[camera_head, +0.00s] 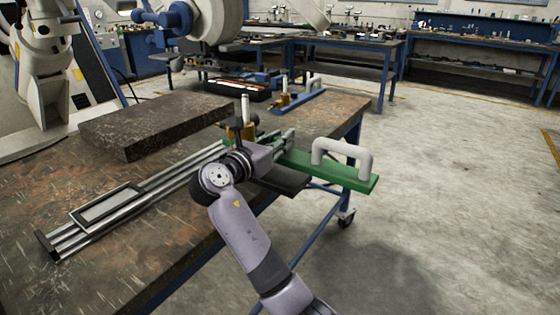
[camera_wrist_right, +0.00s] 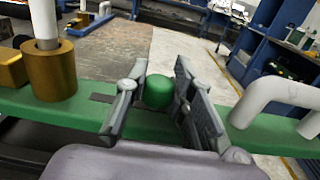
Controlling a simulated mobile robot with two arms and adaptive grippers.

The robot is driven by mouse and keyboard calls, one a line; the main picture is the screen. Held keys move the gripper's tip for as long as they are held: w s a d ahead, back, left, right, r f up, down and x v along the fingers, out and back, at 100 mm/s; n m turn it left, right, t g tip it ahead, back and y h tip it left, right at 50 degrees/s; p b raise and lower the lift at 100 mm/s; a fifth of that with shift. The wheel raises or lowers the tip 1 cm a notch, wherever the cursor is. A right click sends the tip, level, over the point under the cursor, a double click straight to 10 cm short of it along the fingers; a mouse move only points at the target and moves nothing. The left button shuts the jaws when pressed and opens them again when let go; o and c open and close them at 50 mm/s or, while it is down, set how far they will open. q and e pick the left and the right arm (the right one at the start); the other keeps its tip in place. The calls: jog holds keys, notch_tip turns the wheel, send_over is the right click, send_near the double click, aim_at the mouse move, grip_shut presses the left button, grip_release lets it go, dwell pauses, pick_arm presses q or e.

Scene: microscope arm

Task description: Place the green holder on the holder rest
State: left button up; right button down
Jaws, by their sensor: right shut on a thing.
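The green holder (camera_head: 350,177) is a long flat green bar with a white arched handle (camera_head: 343,148) at its right end. It lies across the table's right edge, with the handle end overhanging the floor. My right gripper (camera_head: 284,143) is at its middle. In the right wrist view my right gripper (camera_wrist_right: 158,72) has its fingers on either side of a round green knob (camera_wrist_right: 159,92) on the green bar (camera_wrist_right: 85,115). A brass cylinder with a white rod (camera_wrist_right: 51,72) stands at the bar's left part. I cannot tell which part is the holder rest. My left gripper is not in view.
A long metal rail (camera_head: 150,195) runs across the table to the holder. A dark thick slab (camera_head: 150,125) lies behind it. A blue bar with a white handle (camera_head: 300,103) lies at the table's far end. Open floor (camera_head: 440,200) is to the right.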

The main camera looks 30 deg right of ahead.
jog(key=shift+f, duration=0.4)
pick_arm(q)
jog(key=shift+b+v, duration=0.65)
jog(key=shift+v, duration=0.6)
pick_arm(e)
jog(key=shift+f, duration=1.65)
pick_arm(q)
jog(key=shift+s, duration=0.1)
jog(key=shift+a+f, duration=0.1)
pick_arm(e)
jog(key=c, duration=1.4)
grip_release()
jog(key=shift+f, duration=0.2)
jog(key=shift+o, duration=0.2)
jog(key=shift+a+r, duration=0.1)
jog(key=p+v, duration=0.1)
jog(key=v, duration=0.3)
jog(key=shift+s+a, duration=0.1)
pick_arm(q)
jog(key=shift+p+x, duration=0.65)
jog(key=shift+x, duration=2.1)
pick_arm(e)
jog(key=v, duration=0.7)
jog(key=shift+s+a, duration=0.15)
jog(key=shift+a, duration=0.15)
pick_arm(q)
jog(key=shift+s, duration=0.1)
